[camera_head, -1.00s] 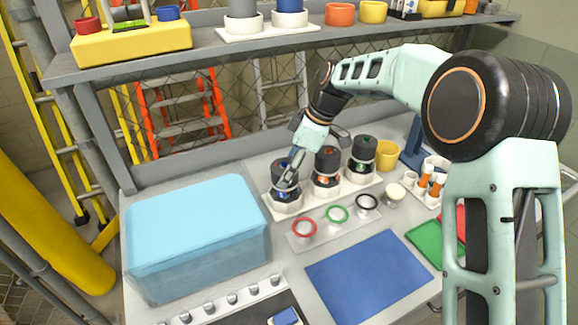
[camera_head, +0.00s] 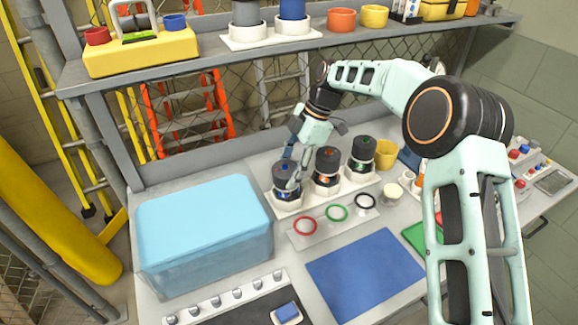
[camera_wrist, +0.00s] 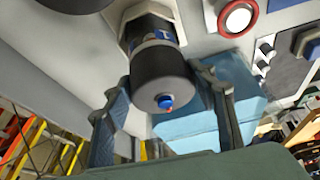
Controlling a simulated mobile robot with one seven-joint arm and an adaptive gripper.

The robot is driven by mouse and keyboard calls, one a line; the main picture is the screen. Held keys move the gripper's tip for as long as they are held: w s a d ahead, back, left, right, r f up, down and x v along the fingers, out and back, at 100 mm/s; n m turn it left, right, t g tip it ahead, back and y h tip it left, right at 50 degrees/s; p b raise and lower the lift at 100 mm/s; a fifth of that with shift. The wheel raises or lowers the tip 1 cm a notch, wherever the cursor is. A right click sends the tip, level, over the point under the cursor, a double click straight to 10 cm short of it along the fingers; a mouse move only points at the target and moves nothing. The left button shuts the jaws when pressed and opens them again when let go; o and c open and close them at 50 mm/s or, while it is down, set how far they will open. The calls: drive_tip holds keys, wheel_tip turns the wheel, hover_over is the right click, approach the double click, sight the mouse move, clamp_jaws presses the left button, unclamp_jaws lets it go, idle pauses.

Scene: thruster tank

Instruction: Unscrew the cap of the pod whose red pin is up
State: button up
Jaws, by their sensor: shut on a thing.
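Three dark-capped pods stand in a row on a white base: the left pod (camera_head: 287,193) with a blue mark, the middle pod (camera_head: 326,181) with an orange mark and the right pod (camera_head: 363,164) with a green mark. My gripper (camera_head: 290,172) is at the left pod, pointing down. In the wrist view, its two fingers (camera_wrist: 165,95) stand on either side of the left pod's black cap (camera_wrist: 158,75), shut on it. A blue knob with a small red spot shows at the cap's centre. Red pins on the other pods are too small to tell.
Red, green and black rings (camera_head: 337,213) lie on a plate before the pods. A light-blue box (camera_head: 205,225) stands at left, a blue mat (camera_head: 365,275) in front. A yellow cup (camera_head: 386,150) is right of the pods. A loaded shelf (camera_head: 200,62) runs above.

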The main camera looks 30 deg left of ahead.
drive_tip(key=shift+s+d+f, duration=0.15)
drive_tip(key=shift+s+f, duration=0.25)
drive_tip(key=o, duration=0.8)
drive_tip(key=shift+c, duration=0.2)
drive_tip(key=o, duration=0.4)
drive_tip(key=shift+w+r, duration=0.2)
